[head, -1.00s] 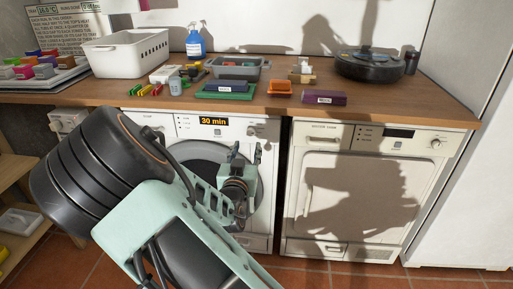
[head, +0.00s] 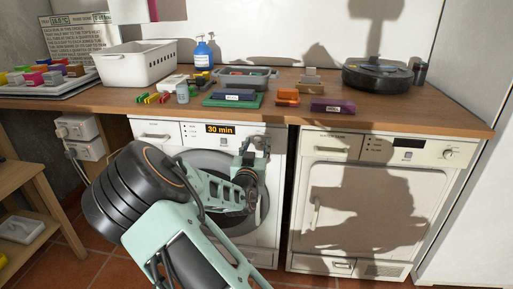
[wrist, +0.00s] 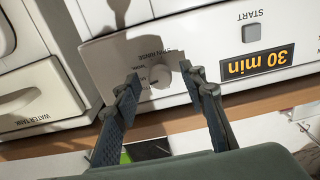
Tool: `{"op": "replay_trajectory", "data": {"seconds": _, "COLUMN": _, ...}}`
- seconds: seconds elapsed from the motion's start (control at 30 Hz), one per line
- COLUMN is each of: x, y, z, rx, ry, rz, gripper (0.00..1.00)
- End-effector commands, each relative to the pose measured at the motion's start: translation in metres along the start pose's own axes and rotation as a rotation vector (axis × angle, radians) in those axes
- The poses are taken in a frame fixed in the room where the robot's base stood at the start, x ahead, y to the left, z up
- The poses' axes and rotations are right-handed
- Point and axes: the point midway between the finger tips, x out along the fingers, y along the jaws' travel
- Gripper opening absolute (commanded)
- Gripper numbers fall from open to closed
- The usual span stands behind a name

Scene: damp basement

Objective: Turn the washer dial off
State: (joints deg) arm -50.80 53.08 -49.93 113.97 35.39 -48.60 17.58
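The white washer (head: 193,143) stands under the wooden counter, with a lit "30 min" display (head: 220,129) on its panel. In the wrist view, upside down, the round pale washer dial (wrist: 160,76) sits on that panel near lettering that seems to read spin/rinse. My gripper (wrist: 161,77) is open, with one fingertip on each side of the dial. I cannot tell whether either fingertip touches it. In the head view my gripper (head: 256,145) is at the right end of the washer panel and hides the dial.
A second white machine (head: 335,256), its drawer marked water tank, stands right of the washer. The counter (head: 390,115) above carries a white basket (head: 135,65), a grey tub, colored boxes and a black round appliance (head: 377,75). A low wooden shelf is at left.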

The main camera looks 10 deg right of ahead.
Motion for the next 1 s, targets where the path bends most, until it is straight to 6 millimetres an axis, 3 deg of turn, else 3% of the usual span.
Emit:
{"op": "replay_trajectory", "data": {"seconds": 0.27, "x": 0.0015, "y": 0.0002, "z": 0.0000, "rx": 0.000, "ry": -0.001, "rz": 0.000, "gripper": 0.39}}
{"op": "replay_trajectory", "data": {"seconds": 0.6, "x": 0.0012, "y": 0.0001, "z": 0.0002, "rx": 0.000, "ry": -0.001, "rz": 0.000, "gripper": 0.01}}
{"op": "replay_trajectory", "data": {"seconds": 1.0, "x": 0.0011, "y": 0.0002, "z": -0.0002, "rx": -0.059, "ry": -0.001, "rz": 0.000, "gripper": 0.00}}
